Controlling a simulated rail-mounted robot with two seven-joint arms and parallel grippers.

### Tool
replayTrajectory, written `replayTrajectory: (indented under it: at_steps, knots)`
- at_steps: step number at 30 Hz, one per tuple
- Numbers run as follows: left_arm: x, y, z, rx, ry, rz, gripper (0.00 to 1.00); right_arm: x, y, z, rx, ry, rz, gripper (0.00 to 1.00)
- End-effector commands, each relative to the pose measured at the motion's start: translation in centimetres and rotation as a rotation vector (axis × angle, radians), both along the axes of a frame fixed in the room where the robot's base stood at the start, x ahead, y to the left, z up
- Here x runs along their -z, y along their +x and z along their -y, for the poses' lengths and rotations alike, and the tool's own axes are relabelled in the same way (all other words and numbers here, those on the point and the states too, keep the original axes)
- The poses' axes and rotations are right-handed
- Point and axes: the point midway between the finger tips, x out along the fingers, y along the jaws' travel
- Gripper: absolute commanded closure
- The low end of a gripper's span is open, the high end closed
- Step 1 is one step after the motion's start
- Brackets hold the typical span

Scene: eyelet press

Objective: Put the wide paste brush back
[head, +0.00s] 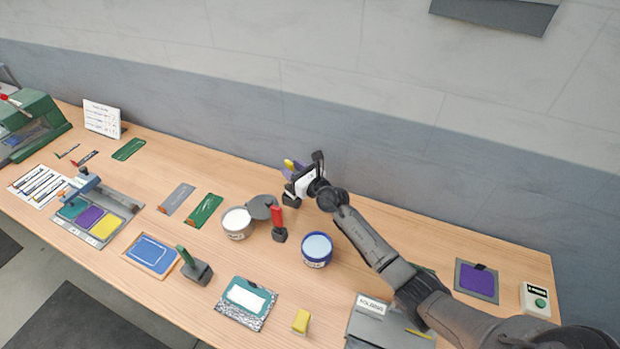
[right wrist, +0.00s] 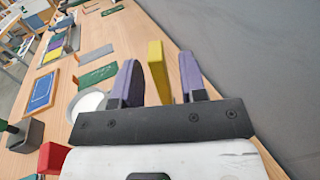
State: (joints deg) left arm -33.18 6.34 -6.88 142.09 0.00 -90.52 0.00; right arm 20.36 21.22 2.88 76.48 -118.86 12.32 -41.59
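A tool with a yellow handle, which I take to be the wide paste brush, shows its handle (head: 289,163) at the back middle of the bench; its bristles are hidden. My right gripper (head: 294,172) is there, its purple fingers on either side of the yellow handle. In the right wrist view the yellow handle (right wrist: 158,72) stands between the fingertips (right wrist: 159,80) with a narrow gap on both sides, so the gripper looks open. A dark block (head: 291,200) sits just below the gripper; whether it holds the brush I cannot tell. My left gripper is not in view.
Close by are a red-handled tool (head: 277,216) in a dark block, an open pot (head: 237,224) with its grey lid (head: 262,207), and a blue tub (head: 317,250). A green-handled tool stands in a grey block (head: 198,272). The wall runs close behind.

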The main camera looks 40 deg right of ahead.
Motion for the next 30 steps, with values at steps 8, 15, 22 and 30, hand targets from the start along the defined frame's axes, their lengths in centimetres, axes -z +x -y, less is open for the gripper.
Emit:
replayTrajectory:
  at_steps: [8,15,22,30]
  knots:
    - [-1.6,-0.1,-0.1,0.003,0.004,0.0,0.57,-0.1,-5.2,0.0,0.0,0.002,-0.001,0.61]
    - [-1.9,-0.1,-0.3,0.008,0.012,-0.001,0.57,-0.1,-7.9,0.1,-0.001,0.001,0.0,0.61]
    - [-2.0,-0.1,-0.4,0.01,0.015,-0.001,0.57,-0.1,-8.7,0.1,-0.001,0.001,0.0,0.61]
    - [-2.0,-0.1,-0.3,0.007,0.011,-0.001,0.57,-0.1,-8.7,0.1,0.0,0.001,0.0,0.61]
